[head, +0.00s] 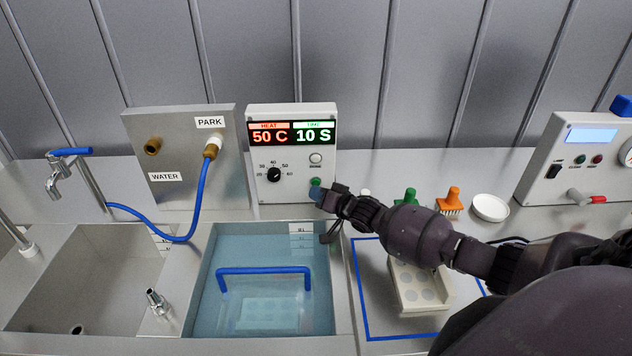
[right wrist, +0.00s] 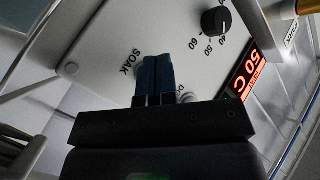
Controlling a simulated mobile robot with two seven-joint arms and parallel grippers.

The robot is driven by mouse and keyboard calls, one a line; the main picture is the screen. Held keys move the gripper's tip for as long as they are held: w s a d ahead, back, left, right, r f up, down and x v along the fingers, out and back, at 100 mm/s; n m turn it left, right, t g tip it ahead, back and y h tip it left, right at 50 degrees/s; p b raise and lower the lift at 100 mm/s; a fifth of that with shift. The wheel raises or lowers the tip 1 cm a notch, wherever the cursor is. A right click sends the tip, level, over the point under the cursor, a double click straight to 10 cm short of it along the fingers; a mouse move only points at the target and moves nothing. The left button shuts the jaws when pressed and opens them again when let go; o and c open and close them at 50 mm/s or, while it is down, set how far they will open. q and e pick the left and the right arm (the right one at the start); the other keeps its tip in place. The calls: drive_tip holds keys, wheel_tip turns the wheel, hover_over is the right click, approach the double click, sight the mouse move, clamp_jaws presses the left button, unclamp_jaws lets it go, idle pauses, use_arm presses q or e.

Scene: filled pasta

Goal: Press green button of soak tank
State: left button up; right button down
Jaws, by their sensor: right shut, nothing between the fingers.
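The control box (head: 256,186) of the soak tank stands behind the tank and reads 50 C and 10 S. Its green button (head: 315,182) is at the lower right of its face. My right gripper (head: 318,193) is shut and empty, its blue fingertips at the button, partly covering it; I cannot tell if they touch. In the right wrist view the shut fingers (right wrist: 155,72) reach the panel beside the SOAK label and hide the button. The soak tank (head: 204,290) holds water and a basket with a blue handle (head: 262,270). My left gripper is out of view.
A metal panel (head: 180,188) marked PARK and WATER, with a blue hose (head: 199,200), stands left of the box. A tap and an empty sink (head: 90,270) are further left. A pale tray (head: 425,290), brushes and a white dish (head: 490,207) lie right, near my arm.

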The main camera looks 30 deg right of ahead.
drive_tip(key=shift+s+a, duration=0.1)
drive_tip(key=shift+s, duration=0.1)
drive_tip(key=s+a+p, duration=0.1)
drive_tip(key=s+p, duration=0.1)
drive_tip(key=s, duration=0.1)
drive_tip(key=s+a+p, duration=0.1)
drive_tip(key=p, duration=0.1)
drive_tip(key=shift+s+a, duration=0.15)
drive_tip(key=shift+a, duration=0.15)
idle(0.8)
drive_tip(key=shift+f, duration=0.1)
